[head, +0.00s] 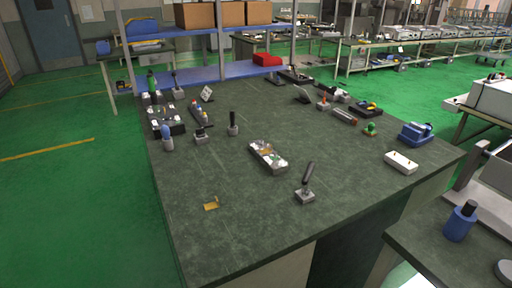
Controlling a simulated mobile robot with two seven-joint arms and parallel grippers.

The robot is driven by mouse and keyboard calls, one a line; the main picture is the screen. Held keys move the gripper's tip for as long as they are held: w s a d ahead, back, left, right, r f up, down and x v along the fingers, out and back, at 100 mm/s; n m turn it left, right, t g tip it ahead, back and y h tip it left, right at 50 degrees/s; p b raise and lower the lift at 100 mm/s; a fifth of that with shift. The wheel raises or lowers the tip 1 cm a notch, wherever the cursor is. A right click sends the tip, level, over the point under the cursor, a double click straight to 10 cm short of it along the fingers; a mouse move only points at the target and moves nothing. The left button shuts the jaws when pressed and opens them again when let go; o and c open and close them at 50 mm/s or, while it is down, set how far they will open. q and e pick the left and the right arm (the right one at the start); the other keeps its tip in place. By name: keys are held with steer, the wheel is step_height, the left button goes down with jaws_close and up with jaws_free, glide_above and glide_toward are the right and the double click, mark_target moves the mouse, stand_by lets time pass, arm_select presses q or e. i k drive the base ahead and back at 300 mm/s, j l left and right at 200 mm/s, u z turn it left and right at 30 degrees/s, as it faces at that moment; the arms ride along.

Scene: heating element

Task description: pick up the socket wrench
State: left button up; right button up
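Neither of my grippers shows in the head view. No thing can be told for certain as the socket wrench at this size. A black-handled tool (308,175) stands tilted in a small grey block near the front right of the large dark green worktable (270,225). Another dark-handled tool (233,121) stands upright in a small block left of the middle. A third, short dark tool (200,131) stands in a block further left. A grey tray with small parts (267,157) lies at the middle of the table.
A small yellow bracket (211,205) lies near the front left. A white box (401,162) and a blue device (416,134) are at the right edge. A side table at lower right holds a blue bottle (460,222). The front left of the worktable is mostly clear.

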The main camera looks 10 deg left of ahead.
mark_target(306, 191)
steer(key=k+j+z, duration=0.1)
steer(key=j, duration=0.2)
steer(key=k+j+z, duration=0.1)
steer(key=j, duration=0.15)
steer(key=k+j, duration=0.1)
steer(key=j, duration=0.2)
steer(key=j+z, duration=0.2)
steer(key=j, duration=0.25)
steer(key=k+j+z, duration=0.2)
steer(key=j, duration=0.25)
steer(key=i+j+z, duration=0.15)
steer(key=j, duration=0.3)
steer(key=j+z, duration=0.1)
steer(key=j, duration=0.35)
steer(key=i+j+z, duration=0.1)
steer(key=j, duration=0.2)
steer(key=i+j+z, duration=0.1)
steer(key=j, duration=0.2)
steer(key=i+j+z, duration=0.1)
steer(key=j, duration=0.2)
steer(key=i+j+z, duration=0.25)
steer(key=i+j, duration=0.4)
steer(key=k+l+u, duration=0.15)
steer(key=u, duration=0.25)
steer(key=k+u, duration=0.25)
steer(key=u, duration=0.2)
